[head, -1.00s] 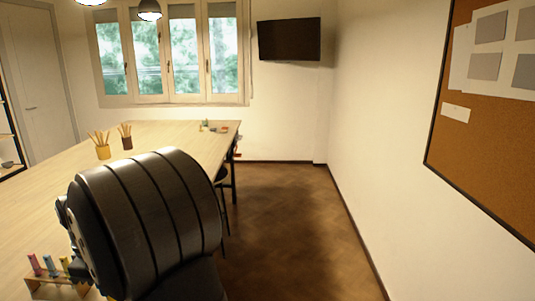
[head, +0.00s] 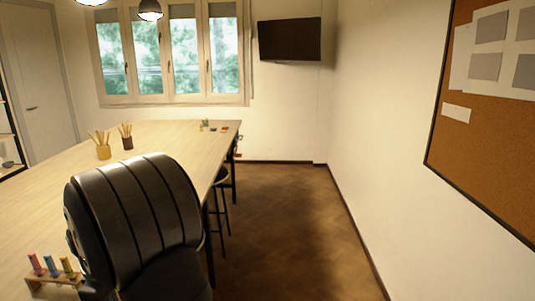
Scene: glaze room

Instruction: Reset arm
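A large dark ribbed part of my arm (head: 135,215) fills the lower left of the head view, in front of the long wooden table (head: 165,135). My gripper is not in view, so its state does not show. The arm part hides some of the table's near right side.
A wooden rack (head: 55,279) with coloured tubes stands at the table's near left. A yellow cup (head: 103,152) and a brown cup (head: 127,142) hold sticks. Small items lie at the table's far end. A stool (head: 221,200) stands beside the table. The floor (head: 285,220) at right is clear.

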